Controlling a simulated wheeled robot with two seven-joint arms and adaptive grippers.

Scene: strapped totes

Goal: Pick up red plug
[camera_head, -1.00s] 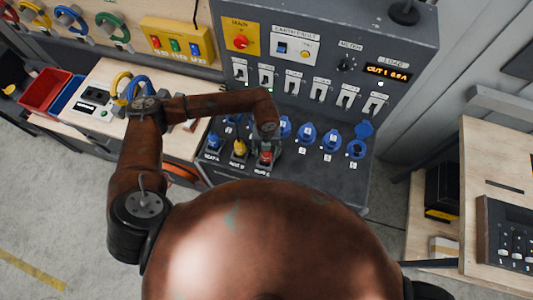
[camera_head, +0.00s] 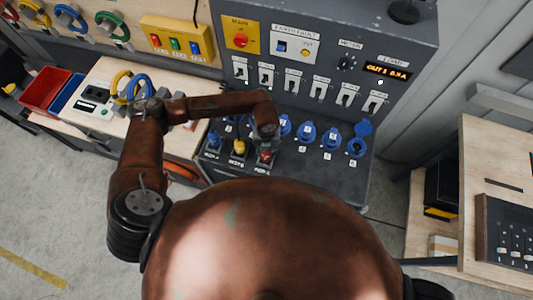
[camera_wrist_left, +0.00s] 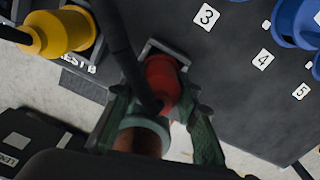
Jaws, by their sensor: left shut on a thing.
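The red plug (camera_head: 265,157) is at the front of the dark panel's shelf, right of the yellow plug (camera_head: 239,147) and the blue plug (camera_head: 214,141). In the left wrist view the red plug (camera_wrist_left: 162,82) sits between the green fingers of my left gripper (camera_wrist_left: 158,105), which is shut on it. A dark cable crosses in front of the plug. In the head view my left gripper (camera_head: 267,143) comes down over the plug from above and partly hides it. I cannot tell whether the plug is clear of its holder. My right gripper does not show.
Blue numbered sockets (camera_head: 307,134) line the shelf to the right of the plug. The upright panel (camera_head: 300,72) with switches stands behind. A wooden bench (camera_head: 100,72) with cables is at left, and another table (camera_head: 500,150) is at right.

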